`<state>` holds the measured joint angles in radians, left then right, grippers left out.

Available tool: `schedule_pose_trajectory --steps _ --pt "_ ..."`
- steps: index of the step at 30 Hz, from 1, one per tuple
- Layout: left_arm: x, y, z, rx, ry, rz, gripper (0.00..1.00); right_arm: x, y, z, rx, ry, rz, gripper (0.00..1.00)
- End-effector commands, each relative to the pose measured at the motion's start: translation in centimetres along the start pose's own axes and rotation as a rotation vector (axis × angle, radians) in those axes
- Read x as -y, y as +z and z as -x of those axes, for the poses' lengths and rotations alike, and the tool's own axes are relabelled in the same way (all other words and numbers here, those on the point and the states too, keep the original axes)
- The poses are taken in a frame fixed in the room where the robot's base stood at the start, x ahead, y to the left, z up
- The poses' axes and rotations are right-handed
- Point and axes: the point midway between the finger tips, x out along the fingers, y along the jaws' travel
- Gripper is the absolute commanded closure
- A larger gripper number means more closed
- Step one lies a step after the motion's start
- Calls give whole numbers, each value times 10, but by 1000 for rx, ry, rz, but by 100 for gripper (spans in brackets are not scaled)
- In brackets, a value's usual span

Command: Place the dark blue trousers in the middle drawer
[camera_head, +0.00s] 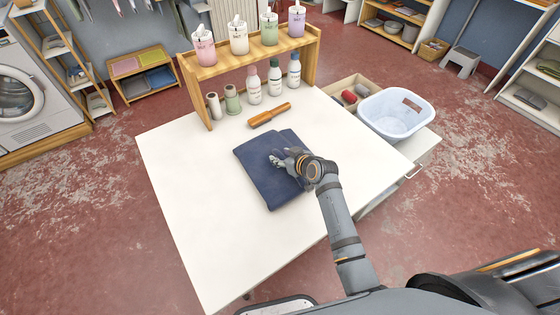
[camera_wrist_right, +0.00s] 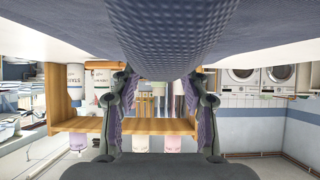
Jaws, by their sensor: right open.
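The dark blue trousers (camera_head: 262,188) lie folded into a flat rectangle on the white table (camera_head: 185,215). They also fill the top of the right wrist view (camera_wrist_right: 165,35). My right gripper (camera_head: 278,160) is over the middle of the trousers, close to the cloth. In the right wrist view its fingers (camera_wrist_right: 162,90) are apart with nothing between them; whether they touch the cloth I cannot tell. My left gripper is not in view. A low cabinet with a handle (camera_head: 414,173) shows at the table's right; which drawer this is I cannot tell.
A wooden rack (camera_head: 190,75) with bottles and dispensers stands at the table's back. A wooden roller (camera_head: 269,115) lies behind the trousers. A pale blue basket (camera_head: 398,122) sits at the right beside a small box (camera_head: 342,88). The table's left and front are clear.

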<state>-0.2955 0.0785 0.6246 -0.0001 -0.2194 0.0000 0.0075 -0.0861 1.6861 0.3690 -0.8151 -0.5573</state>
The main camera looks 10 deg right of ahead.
Motion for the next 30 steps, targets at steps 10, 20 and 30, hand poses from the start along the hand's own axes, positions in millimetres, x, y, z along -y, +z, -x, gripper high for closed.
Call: schedule_pose_trajectory --steps 10,20,30 --pt "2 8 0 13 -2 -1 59 0 0 -2 0 1 0 70" --pt "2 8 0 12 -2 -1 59 0 0 -2 0 1 0 100" --pt "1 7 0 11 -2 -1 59 -1 -2 -2 -4 2 1 100"
